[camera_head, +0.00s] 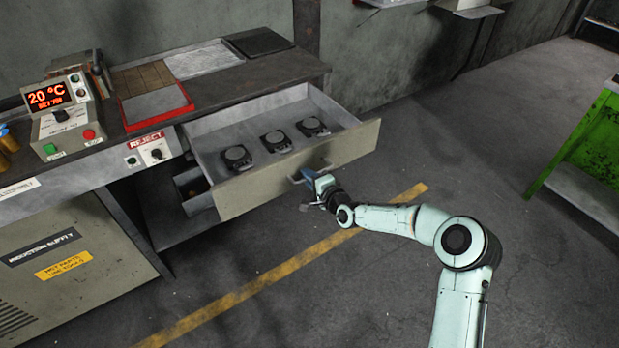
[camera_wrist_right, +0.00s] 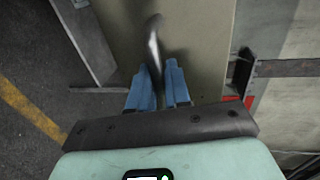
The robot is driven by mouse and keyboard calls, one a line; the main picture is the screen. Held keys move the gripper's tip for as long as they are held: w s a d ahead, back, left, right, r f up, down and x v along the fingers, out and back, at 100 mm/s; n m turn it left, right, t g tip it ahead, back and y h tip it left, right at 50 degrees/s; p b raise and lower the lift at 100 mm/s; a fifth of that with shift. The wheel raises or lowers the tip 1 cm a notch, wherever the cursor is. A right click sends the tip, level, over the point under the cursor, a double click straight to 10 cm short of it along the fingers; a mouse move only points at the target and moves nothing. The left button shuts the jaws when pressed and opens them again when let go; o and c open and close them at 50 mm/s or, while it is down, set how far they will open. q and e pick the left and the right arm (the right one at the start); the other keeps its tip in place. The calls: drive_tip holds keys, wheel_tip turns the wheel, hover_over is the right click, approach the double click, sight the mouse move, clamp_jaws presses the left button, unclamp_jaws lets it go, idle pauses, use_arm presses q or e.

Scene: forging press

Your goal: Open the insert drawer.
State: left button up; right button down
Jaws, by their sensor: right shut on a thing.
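The insert drawer (camera_head: 300,168) is pulled out from under the bench in the head view. Several round dark inserts (camera_head: 275,140) lie in a row on its floor. My right gripper (camera_head: 309,177) is at the handle (camera_head: 298,178) on the drawer's beige front. In the right wrist view, the blue fingers of my right gripper (camera_wrist_right: 158,88) are shut on the metal handle (camera_wrist_right: 154,45), with the drawer front (camera_wrist_right: 200,40) behind it. My left gripper is not in view.
A lower open compartment (camera_head: 196,192) shows under the drawer. The bench top (camera_head: 222,88) carries a control box (camera_head: 62,118) reading 20 °C and a red-edged tray (camera_head: 155,122). A green table (camera_head: 598,140) stands at the right. The floor between is clear, with a yellow line (camera_head: 290,265).

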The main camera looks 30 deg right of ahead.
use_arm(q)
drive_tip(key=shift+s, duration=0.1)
use_arm(e)
drive_tip(key=shift+s, duration=0.15)
drive_tip(key=c, duration=1.2)
unclamp_jaws()
drive_tip(key=shift+c, duration=0.2)
use_arm(q)
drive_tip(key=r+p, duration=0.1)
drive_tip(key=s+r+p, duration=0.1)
drive_tip(key=shift+p, duration=0.3)
use_arm(e)
drive_tip(key=v, duration=1.3)
drive_tip(key=shift+s, duration=0.15)
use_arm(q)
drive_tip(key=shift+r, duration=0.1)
